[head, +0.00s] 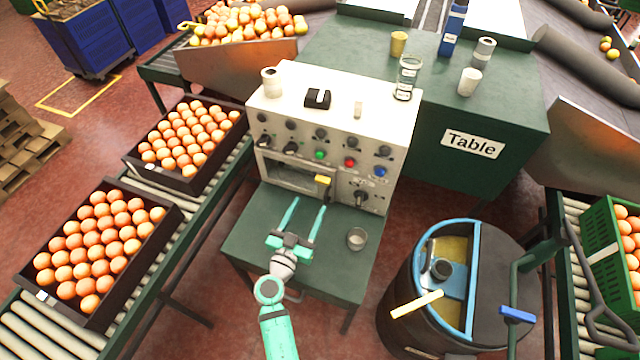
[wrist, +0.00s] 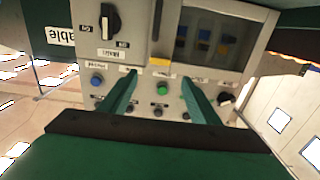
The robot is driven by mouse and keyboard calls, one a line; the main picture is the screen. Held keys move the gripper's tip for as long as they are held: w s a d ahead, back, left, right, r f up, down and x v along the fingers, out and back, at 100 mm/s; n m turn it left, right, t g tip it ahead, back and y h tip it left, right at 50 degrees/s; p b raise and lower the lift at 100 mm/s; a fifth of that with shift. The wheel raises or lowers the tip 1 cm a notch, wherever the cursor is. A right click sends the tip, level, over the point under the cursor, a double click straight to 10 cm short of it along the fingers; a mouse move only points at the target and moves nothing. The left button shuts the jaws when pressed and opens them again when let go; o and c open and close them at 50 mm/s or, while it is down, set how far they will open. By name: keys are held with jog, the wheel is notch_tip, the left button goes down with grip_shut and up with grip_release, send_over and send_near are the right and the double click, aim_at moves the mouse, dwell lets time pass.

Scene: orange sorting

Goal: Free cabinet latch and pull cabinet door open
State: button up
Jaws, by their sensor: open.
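The pale control cabinet (head: 330,110) stands on the green bench. Its door, a grey-framed window panel (head: 290,176), sits low on the left of its front and looks closed. The yellow latch (head: 323,180) is at the door's right edge. In the wrist view the cabinet appears upside down, with the door window (wrist: 208,42) and the yellow latch (wrist: 160,62) beside a dark vertical bar. My gripper (head: 308,204) is open and empty, in front of the door with its fingers toward the cabinet. In the wrist view the latch shows between the fingertips (wrist: 158,80), apart from them.
Knobs and coloured buttons line the cabinet above the door, and a black rotary switch (head: 361,197) is right of the latch. A small cup (head: 357,238) stands on the green bench (head: 250,235) right of my gripper. Crates of oranges (head: 115,290) are left; a round bin (head: 400,300) is right.

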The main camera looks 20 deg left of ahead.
aim_at(322, 182)
jog(key=w, duration=1)
jog(key=shift+w+d, duration=0.2)
jog(key=shift+w, duration=0.05)
jog(key=c, duration=1.4)
grip_shut()
